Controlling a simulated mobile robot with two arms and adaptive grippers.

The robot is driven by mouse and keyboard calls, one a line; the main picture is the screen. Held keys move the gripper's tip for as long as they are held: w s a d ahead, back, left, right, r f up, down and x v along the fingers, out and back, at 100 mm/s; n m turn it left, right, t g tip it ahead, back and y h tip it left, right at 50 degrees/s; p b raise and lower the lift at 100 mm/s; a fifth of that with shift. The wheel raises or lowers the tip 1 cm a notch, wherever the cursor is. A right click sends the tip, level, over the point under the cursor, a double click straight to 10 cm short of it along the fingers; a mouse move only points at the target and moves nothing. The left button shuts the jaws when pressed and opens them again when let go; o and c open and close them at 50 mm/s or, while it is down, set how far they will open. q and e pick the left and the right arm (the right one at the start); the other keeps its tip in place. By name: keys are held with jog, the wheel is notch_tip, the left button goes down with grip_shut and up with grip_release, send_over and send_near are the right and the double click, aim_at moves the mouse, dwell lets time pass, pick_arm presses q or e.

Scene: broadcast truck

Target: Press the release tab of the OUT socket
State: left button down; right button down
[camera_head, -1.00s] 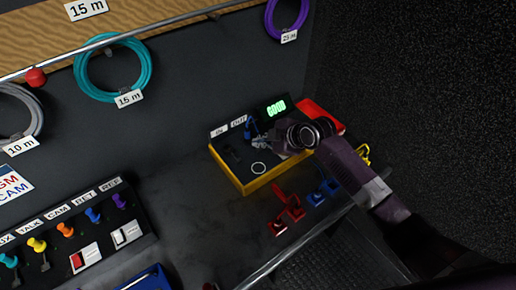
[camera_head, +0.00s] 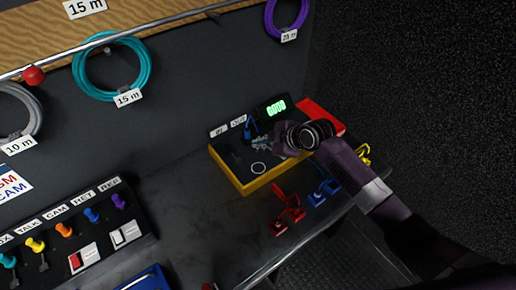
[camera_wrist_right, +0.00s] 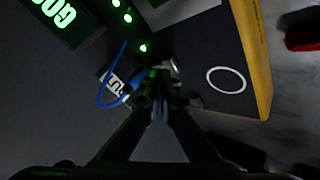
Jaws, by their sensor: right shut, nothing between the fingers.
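The tester box (camera_head: 258,175), dark with a yellow edge, stands on the bench and has two tags on its back edge. The OUT tag (camera_head: 238,121) is the right one; in the right wrist view it is partly visible (camera_wrist_right: 114,83). A blue plug with a cable (camera_head: 250,129) is at the OUT socket; its cable loops past the tag in the wrist view (camera_wrist_right: 122,60). My right gripper (camera_head: 262,143) is shut and empty, its fingertips (camera_wrist_right: 160,92) low at the OUT socket beside the plug. The fingers hide the release tab, so contact cannot be told. My left gripper is out of view.
A lit green display (camera_head: 275,107) stands at the box's back right. A white ring mark (camera_head: 258,168) is on its top. Red clips (camera_head: 288,214) and blue clips (camera_head: 323,192) lie in front.

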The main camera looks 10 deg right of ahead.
jog(key=shift+s+f+b, duration=0.1)
jog(key=shift+f+b, duration=0.25)
jog(key=shift+f, duration=0.2)
dwell(0.5)
jog(key=shift+r, duration=0.15)
